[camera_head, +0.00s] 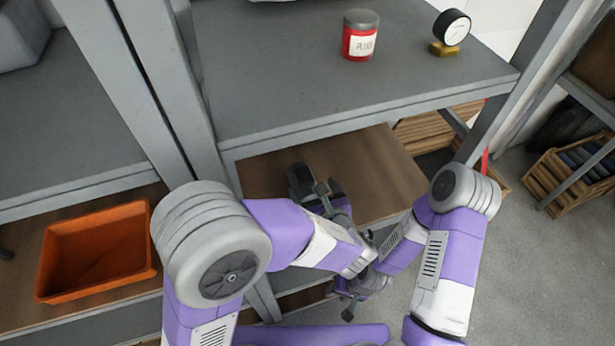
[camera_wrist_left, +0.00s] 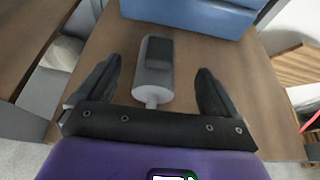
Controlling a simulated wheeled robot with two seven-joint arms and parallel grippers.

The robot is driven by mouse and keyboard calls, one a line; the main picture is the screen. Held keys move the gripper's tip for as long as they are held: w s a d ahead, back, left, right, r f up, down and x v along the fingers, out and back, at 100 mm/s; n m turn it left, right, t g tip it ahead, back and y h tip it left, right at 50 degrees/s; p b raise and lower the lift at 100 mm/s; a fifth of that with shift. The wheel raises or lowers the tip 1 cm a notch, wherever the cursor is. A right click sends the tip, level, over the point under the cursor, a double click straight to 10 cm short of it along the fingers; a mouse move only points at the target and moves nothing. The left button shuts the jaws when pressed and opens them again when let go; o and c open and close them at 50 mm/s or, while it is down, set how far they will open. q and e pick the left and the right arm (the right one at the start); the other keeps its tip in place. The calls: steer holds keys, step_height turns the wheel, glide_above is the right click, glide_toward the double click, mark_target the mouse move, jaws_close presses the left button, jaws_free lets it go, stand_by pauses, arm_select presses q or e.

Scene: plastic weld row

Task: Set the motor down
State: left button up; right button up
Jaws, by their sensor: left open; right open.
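The motor (camera_wrist_left: 154,72) is a light grey cylinder with a dark patch and a thin shaft. In the left wrist view it lies on a brown wooden shelf board (camera_wrist_left: 225,85), its shaft pointing toward my gripper. My left gripper (camera_wrist_left: 159,66) is open, with a finger on each side of the motor and visible gaps to it. In the head view my left gripper (camera_head: 322,190) is over the wooden board (camera_head: 375,165), and a dark part beside it may be the motor. My right gripper (camera_head: 348,308) is open, lower down and in front of the board, away from the motor.
A blue bin (camera_wrist_left: 195,14) stands just beyond the motor. A grey upper shelf (camera_head: 290,80) overhangs the board, carrying a red can (camera_head: 359,40) and a gauge (camera_head: 451,30). An orange tray (camera_head: 98,250) sits left of a grey upright (camera_head: 150,80). The board's right part looks clear.

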arm_select(q)
steer(key=shift+v, duration=2.05)
